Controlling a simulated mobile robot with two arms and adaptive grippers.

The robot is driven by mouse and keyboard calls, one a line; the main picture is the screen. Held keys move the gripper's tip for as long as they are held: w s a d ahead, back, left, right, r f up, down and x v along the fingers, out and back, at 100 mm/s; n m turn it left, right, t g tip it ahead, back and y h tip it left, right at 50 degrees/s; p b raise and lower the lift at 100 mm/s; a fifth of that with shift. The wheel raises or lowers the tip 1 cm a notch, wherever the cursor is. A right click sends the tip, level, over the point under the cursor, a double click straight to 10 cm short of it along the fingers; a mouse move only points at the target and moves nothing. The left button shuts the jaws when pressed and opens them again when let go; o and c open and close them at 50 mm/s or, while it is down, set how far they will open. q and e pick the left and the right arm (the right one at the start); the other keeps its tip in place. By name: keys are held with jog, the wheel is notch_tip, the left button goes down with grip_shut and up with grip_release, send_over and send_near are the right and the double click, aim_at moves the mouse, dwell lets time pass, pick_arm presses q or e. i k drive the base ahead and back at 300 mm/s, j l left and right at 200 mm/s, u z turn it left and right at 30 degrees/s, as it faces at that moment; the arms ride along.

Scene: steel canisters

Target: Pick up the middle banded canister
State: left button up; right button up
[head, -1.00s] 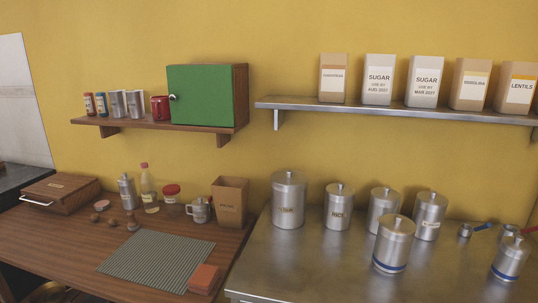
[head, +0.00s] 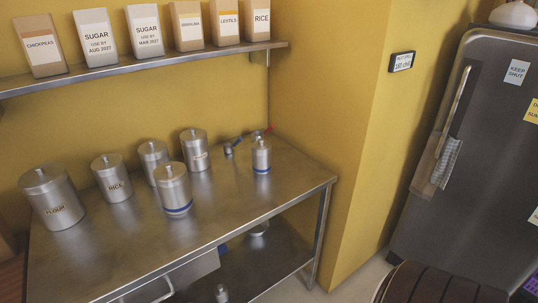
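Two steel canisters with a blue band near the base stand upright on the steel table (head: 110,258). One banded canister (head: 172,183) is at the front middle of the group. The other, a smaller banded canister (head: 261,153), stands near the right end. Plain canisters stand behind and to the left: the large flour canister (head: 52,195), the rice canister (head: 112,177), one canister (head: 151,152) partly hidden by the front banded one, and a labelled canister (head: 195,147). I see no band on these. Neither of my grippers is in view.
A wall shelf (head: 150,60) with several paper bags hangs above. Measuring cups (head: 229,149) lie by the back wall. A lower shelf (head: 270,262) holds small items, too dark to tell clearly. A fridge (head: 470,170) stands right, past a yellow wall corner. Floor shows between.

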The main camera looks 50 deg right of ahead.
aim_at(261, 161)
jog(key=z, duration=1.4)
jog(key=i+l+z, duration=0.15)
jog(key=i, duration=0.15)
